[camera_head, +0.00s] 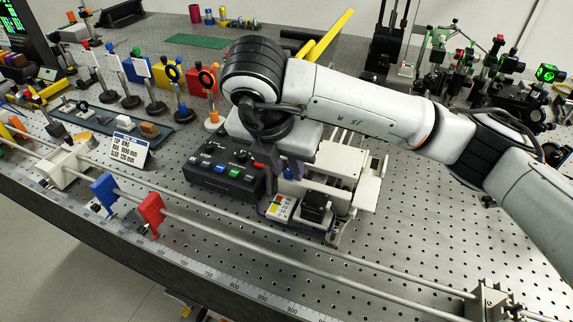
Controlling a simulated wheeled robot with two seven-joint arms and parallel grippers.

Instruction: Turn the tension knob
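My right arm comes in from the right, and its wrist bends down over a black control box (222,178) and a cream-white mechanical stage (328,165). My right gripper (282,160) points down between the two. The wrist and forearm cover much of it, so its opening does not show. I cannot make out a tension knob for certain. The control box has small dark knobs and blue, green and red buttons on top. A black block (316,207) sits at the stage's front, beside a small panel with coloured keys (281,207). My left gripper is not in view.
A long rail (350,262) runs along the bench's front, with blue (104,192) and red (151,212) holders on it. A printed card (130,149) and several posts stand at left. Optics (450,60) crowd the back right. The perforated top right of the stage is clear.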

